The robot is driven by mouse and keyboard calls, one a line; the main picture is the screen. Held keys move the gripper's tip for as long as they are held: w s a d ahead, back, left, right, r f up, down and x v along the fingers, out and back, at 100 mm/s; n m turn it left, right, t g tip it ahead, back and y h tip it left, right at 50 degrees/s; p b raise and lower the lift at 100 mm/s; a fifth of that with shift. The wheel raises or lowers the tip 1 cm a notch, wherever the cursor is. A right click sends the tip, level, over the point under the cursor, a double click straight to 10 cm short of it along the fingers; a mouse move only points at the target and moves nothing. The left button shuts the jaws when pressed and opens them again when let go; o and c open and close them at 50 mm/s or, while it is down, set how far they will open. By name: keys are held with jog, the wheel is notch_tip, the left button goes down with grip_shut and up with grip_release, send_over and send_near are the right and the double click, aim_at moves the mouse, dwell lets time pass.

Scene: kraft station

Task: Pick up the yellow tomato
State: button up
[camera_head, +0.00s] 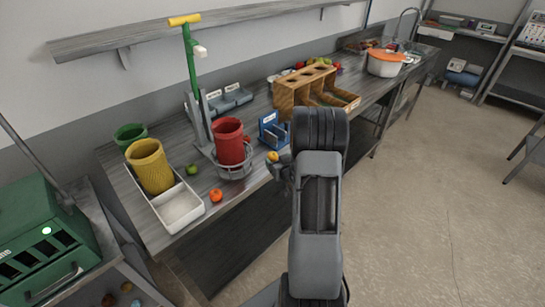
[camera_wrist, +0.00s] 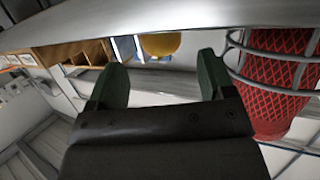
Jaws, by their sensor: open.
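The yellow tomato (camera_head: 272,156) sits near the front edge of the grey workbench (camera_head: 128,187), just right of the red mesh cup. In the wrist view the tomato (camera_wrist: 161,44) is ahead of the fingers, partly cut off at the top by a pale grey band. My gripper (camera_wrist: 160,80) is open, with two dark green fingers spread apart. The tomato lies beyond the fingertips, roughly in line with the gap, and nothing is between the fingers. In the head view my gripper (camera_head: 284,172) is at the bench edge beside the tomato, mostly hidden by my arm.
The red mesh cup (camera_head: 229,141) in its wire holder (camera_wrist: 236,60) stands close to the tomato. A blue rack (camera_head: 272,130) and wooden box (camera_head: 289,97) are behind. An orange-red tomato (camera_head: 216,195), a green tomato (camera_head: 192,168) and a white tray (camera_head: 178,210) lie left.

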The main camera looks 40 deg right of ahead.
aim_at(275, 158)
jog(key=shift+p+x, duration=0.5)
jog(key=shift+x, duration=1.55)
jog(key=c, duration=0.9)
jog(key=shift+c, duration=0.2)
